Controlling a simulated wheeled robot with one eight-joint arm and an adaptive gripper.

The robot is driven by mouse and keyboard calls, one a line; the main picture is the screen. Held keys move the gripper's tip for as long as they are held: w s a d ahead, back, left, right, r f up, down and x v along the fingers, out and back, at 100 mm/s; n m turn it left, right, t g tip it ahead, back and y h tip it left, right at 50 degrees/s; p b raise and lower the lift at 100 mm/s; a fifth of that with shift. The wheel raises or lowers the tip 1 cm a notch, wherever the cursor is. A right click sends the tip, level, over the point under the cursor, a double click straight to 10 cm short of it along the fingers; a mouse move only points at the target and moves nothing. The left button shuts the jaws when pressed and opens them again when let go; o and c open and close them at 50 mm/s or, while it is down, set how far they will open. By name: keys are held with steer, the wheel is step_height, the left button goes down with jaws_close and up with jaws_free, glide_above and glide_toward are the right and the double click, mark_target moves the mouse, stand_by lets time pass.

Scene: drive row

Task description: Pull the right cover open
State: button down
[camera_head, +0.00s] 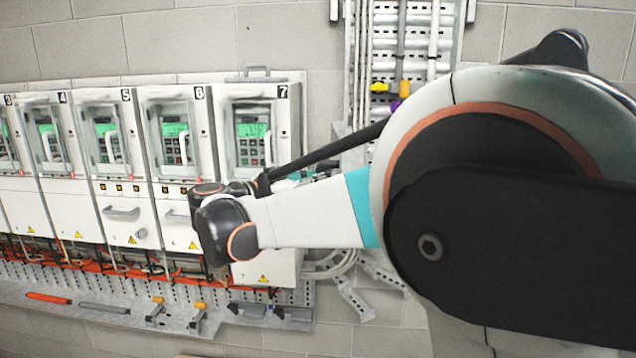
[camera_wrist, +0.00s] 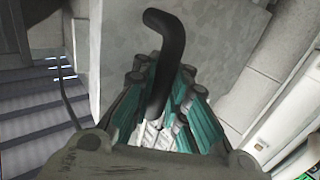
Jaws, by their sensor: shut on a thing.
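The rightmost drive, number 7 (camera_head: 290,133), stands at the right end of the row. Its upper front has a framed cover (camera_head: 252,132) over a green display and keypad; whether the cover stands ajar is unclear. My arm hides part of the drive's lower front. My gripper (camera_head: 309,172) is mostly hidden by my arm, and only small teal and grey parts show right of drive 7. In the wrist view, its teal fingers (camera_wrist: 165,122) are closed around a dark curved bar (camera_wrist: 164,55). Where the bar is attached is not visible.
Drives 3 to 6 (camera_head: 180,140) stand close on the left, with handles on their fronts. A perforated rail with tools (camera_head: 120,312) runs below. Cable ducts (camera_head: 400,40) climb the block wall to the right. A pale panel (camera_wrist: 295,110) lies at the wrist view's right.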

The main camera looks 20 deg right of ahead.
steer(key=shift+a, duration=0.1)
steer(key=c, duration=1.8)
jaws_free()
steer(key=shift+s+a, duration=0.1)
steer(key=shift+c, duration=0.2)
steer(key=shift+o, duration=1.4)
steer(key=shift+s+a+r, duration=0.1)
steer(key=shift+s+a, duration=0.1)
steer(key=shift+s, duration=0.05)
steer(key=shift+w+d, duration=0.2)
steer(key=v, duration=1.2)
